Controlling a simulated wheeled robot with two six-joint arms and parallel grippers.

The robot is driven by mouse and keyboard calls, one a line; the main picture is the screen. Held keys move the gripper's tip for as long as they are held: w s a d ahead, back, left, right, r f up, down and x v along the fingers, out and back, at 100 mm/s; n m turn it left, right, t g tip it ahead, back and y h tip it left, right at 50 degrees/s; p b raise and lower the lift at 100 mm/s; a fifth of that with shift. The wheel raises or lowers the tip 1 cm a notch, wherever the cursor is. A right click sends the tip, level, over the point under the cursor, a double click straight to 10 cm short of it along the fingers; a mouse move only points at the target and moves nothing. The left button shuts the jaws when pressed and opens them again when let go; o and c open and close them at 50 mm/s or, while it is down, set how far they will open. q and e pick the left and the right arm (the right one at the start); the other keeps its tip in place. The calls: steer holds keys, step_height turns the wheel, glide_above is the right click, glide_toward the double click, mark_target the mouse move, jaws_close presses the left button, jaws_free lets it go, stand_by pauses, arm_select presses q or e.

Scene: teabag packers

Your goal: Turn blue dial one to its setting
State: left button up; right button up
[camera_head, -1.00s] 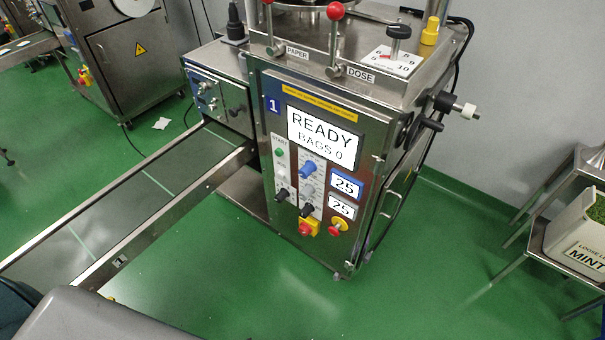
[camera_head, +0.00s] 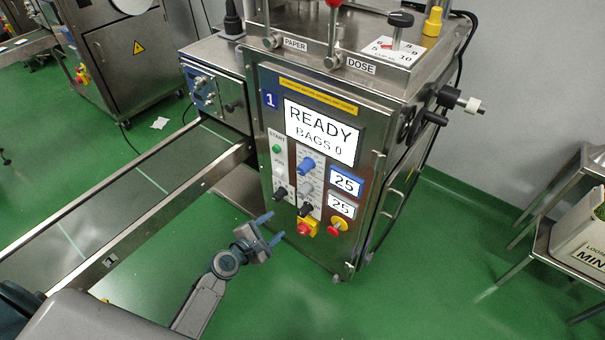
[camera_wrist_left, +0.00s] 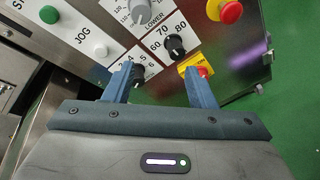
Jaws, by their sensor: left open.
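The blue dial (camera_head: 307,166) sits on the front panel of machine 1 (camera_head: 290,90), right of the green START button, with a blue-framed display reading 25 (camera_head: 347,184) beside it. Below it are a grey dial (camera_head: 305,191) and a black knob (camera_head: 305,208). My left gripper (camera_head: 268,228) is open and empty, in front of the panel's lower left and lower than the blue dial. In the left wrist view its two blue fingers (camera_wrist_left: 160,84) are spread below a grey dial (camera_wrist_left: 140,10) and black knobs. The blue dial is not seen there. My right gripper is not in view.
A red knob on a yellow plate (camera_head: 305,228) and a red emergency button (camera_head: 338,224) are low on the panel. A conveyor (camera_head: 130,190) runs along the left. A metal stand with a mint box (camera_head: 585,245) is at the right. Green floor is clear between.

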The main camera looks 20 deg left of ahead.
mark_target(300, 172)
arm_select(q)
steer(key=w+d+r+n+t+h, duration=0.1)
steer(key=w+r+n+t, duration=0.15)
steer(key=r, duration=0.35)
steer(key=w+r+n+t, duration=0.1)
steer(key=r+n, duration=0.2)
steer(key=r, duration=0.3)
steer(key=x, duration=0.9)
steer(key=shift+d+f, duration=0.15)
steer(key=shift+d, duration=0.1)
steer(key=shift+w+d, duration=0.2)
steer(key=shift+w, duration=0.3)
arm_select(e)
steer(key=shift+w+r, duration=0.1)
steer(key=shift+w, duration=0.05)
arm_select(q)
steer(key=c, duration=1)
steer(key=shift+f, duration=0.1)
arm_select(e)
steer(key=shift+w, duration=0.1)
